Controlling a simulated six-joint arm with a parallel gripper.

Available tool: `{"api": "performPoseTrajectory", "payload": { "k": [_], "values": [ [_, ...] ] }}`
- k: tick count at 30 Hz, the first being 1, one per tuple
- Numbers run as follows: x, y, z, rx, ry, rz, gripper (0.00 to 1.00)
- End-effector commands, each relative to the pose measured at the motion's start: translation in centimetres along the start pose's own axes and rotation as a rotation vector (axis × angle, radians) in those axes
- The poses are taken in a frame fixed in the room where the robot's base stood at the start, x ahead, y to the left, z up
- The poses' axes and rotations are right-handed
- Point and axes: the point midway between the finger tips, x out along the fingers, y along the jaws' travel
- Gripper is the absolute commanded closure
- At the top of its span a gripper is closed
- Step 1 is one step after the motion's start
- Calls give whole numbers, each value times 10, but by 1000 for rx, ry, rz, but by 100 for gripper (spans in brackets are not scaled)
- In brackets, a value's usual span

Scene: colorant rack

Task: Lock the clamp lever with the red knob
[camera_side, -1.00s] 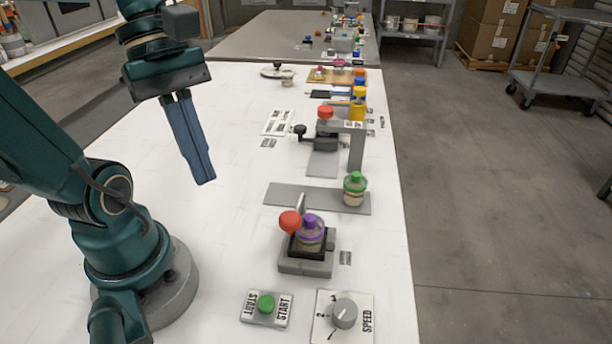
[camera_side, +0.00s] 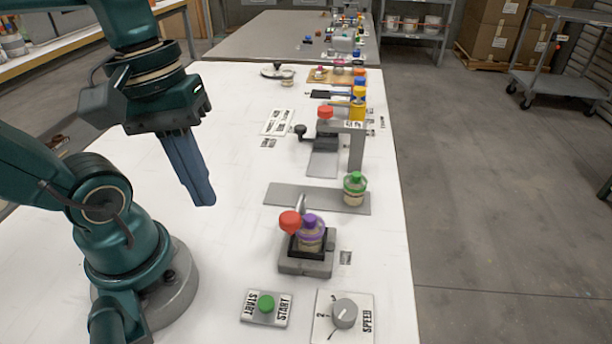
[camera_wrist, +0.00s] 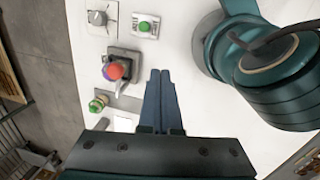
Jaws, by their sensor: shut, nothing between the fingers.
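The clamp stands near the front of the white table, with a dark grey base (camera_side: 305,267). Its lever ends in a red knob (camera_side: 290,222) on the left side of the clamp. A purple-capped bottle (camera_side: 311,233) sits in the clamp, just right of the knob. My gripper (camera_side: 202,200) is shut and empty, pointing down above the table, to the left of the clamp and apart from it.
A START button (camera_side: 266,304) and a SPEED dial (camera_side: 344,314) lie in front of the clamp. A green-capped bottle (camera_side: 355,190) stands on a grey strip (camera_side: 290,195) behind it. A grey stand (camera_side: 356,148) rises farther back. White table left of the clamp is free.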

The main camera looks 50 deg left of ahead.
Motion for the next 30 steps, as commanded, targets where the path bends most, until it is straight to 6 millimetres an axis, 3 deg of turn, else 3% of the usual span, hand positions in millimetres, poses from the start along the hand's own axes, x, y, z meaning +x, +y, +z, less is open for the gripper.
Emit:
{"api": "performPoseTrajectory", "payload": {
  "k": [3,6,12,15,20,26,30],
  "values": [
    [10,7,-8,372,151,33,100],
    [13,17,-20,619,272,50,100],
    [12,29,-39,846,411,41,100],
    [11,31,-41,855,426,45,100],
    [9,27,-33,623,357,79,100],
    [-3,22,-27,-29,183,96,100],
    [-16,20,-31,-559,60,68,100]
  ]
}}
